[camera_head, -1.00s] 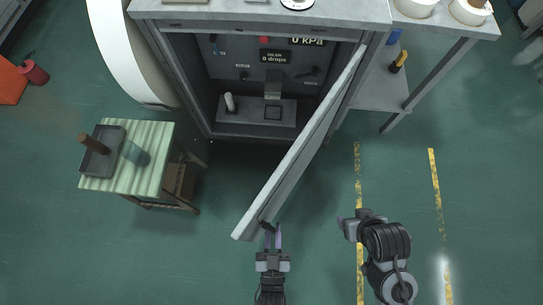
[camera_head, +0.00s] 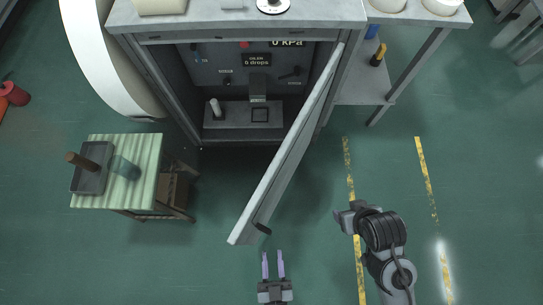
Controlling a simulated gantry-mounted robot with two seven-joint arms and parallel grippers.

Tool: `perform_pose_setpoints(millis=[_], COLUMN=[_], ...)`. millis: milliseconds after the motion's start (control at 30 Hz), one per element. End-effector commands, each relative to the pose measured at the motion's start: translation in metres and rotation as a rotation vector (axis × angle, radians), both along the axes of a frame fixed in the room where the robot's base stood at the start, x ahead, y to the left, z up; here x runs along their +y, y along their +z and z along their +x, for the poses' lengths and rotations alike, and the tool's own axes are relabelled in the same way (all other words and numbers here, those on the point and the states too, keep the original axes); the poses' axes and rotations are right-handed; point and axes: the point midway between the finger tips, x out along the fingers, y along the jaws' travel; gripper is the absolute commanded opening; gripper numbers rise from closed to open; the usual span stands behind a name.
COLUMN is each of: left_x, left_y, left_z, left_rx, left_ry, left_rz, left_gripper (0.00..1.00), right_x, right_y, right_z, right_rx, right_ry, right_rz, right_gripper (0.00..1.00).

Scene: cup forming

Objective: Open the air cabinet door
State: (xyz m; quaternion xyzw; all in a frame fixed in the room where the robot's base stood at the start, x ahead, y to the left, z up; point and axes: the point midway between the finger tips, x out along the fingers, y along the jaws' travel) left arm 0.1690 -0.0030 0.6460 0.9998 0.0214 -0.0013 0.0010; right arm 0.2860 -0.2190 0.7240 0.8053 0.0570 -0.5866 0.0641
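The grey air cabinet (camera_head: 186,95) stands at the top middle with its front open and its inside in view. Its door (camera_head: 280,175) is swung wide, hinged on the right side, its free edge toward me. A small dark handle (camera_head: 262,229) sits near the door's free end. My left gripper (camera_head: 273,254) is just below the handle, apart from it, its two fingers spread with nothing between them. My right gripper (camera_head: 343,218) is right of the door, clear of it; its fingers are too unclear to judge.
A striped side table (camera_head: 146,185) with a tray (camera_head: 92,181) and a glass (camera_head: 125,168) stands left. A shelf unit (camera_head: 355,92) adjoins the cabinet on the right. The green floor around the door is clear.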

Motion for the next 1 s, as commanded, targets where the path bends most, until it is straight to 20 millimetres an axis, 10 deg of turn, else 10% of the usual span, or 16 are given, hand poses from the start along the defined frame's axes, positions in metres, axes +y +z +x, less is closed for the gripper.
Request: perform_pose_setpoints(millis=[567, 800, 1000], left_x=[-0.001, -0.002, -0.022], left_y=[0.0, 0.0, -0.021], left_z=[-0.026, -0.026, -0.028], left_rx=[0.0, -0.001, 0.108], left_ry=[0.001, 0.001, -0.053], left_rz=[0.0, -0.012, -0.265], left_gripper=[0.34, 0.0, 0.0], right_x=[0.001, 0.001, 0.001], right_y=[0.003, 0.003, 0.003], right_z=[0.0, 0.0, 0.0], right_rx=[0.0, 0.0, 0.0], right_ry=[-0.003, -0.004, -0.004], right_rz=[0.004, 0.005, 0.005], right_gripper=[0.61, 0.61, 0.61])
